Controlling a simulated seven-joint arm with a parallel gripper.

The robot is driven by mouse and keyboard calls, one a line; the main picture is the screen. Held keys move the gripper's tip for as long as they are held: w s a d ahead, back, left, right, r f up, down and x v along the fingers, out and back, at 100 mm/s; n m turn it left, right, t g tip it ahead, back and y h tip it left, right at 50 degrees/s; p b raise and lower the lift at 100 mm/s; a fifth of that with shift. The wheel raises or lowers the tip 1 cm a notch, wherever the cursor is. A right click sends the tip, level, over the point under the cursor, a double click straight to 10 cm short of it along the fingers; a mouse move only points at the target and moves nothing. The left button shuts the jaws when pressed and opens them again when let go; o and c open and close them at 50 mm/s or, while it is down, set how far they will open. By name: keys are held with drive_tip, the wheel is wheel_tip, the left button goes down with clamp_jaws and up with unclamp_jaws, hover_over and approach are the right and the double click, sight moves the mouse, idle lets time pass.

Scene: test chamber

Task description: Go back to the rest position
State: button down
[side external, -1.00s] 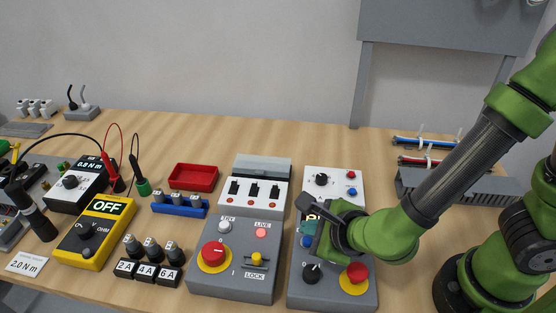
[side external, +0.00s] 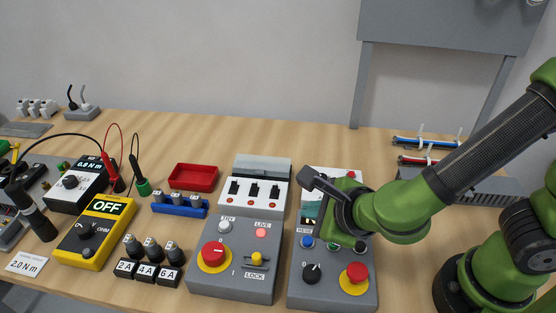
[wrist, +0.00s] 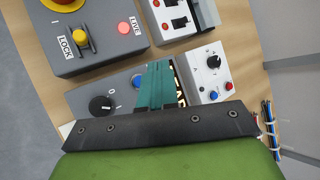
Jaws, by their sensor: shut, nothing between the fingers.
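My gripper (side external: 308,175) is raised above the right grey control box (side external: 333,293), in front of the white panel behind it. The box's black knob (side external: 312,272), red stop button (side external: 355,272) on a yellow ring and blue button (side external: 307,242) show clear of the gripper. The wrist hides part of the box's far end and of the white panel.
A second grey box (side external: 235,275) with a red stop button and a yellow lock switch stands to the left. Behind it is a white switch panel (side external: 261,186). A red tray (side external: 194,177) and yellow meter (side external: 95,232) lie farther left. A grey duct (side external: 480,190) is behind my arm.

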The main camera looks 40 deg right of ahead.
drive_tip(key=s+d+r+m+g+h, duration=0.15)
drive_tip(key=d+m, duration=0.35)
drive_tip(key=m, duration=0.9)
drive_tip(key=s+d+m+g, duration=0.2)
drive_tip(key=d+m+g, duration=0.15)
drive_tip(key=m, duration=1.05)
drive_tip(key=d+r+m+t+y, duration=0.3)
drive_tip(key=d+r+m, duration=0.5)
drive_tip(key=m, duration=1.2)
drive_tip(key=shift+s+r+m+y, duration=0.35)
drive_tip(key=shift+r+y, duration=0.1)
drive_tip(key=shift+r, duration=0.4)
